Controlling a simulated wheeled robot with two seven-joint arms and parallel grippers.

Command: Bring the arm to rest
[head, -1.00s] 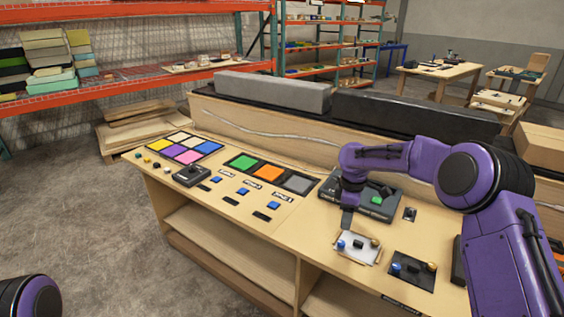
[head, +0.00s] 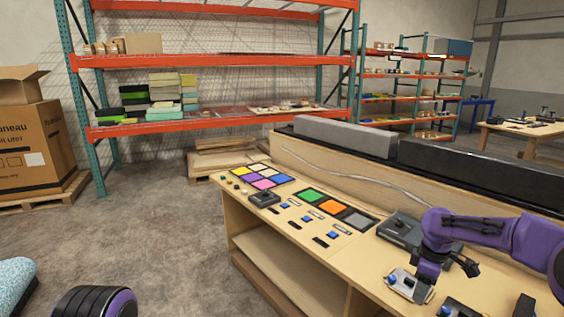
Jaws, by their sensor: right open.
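My right arm is purple and comes in from the right over the console table (head: 288,262). Its gripper (head: 470,266) is open and seems empty, low over the right part of the table. It hangs near the dark box (head: 400,230) and the small light panel with a blue knob (head: 408,287), which the arm partly covers. I cannot tell whether the gripper touches anything. Of my left arm only a dark, purple-edged link shows at the bottom left; its gripper is out of view.
The table holds a colored tile panel (head: 264,177), a green, orange and grey panel (head: 334,208), a dark button box (head: 264,198) and several blue switches. A long grey block (head: 344,133) lies behind. Cardboard boxes (head: 35,140) stand left.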

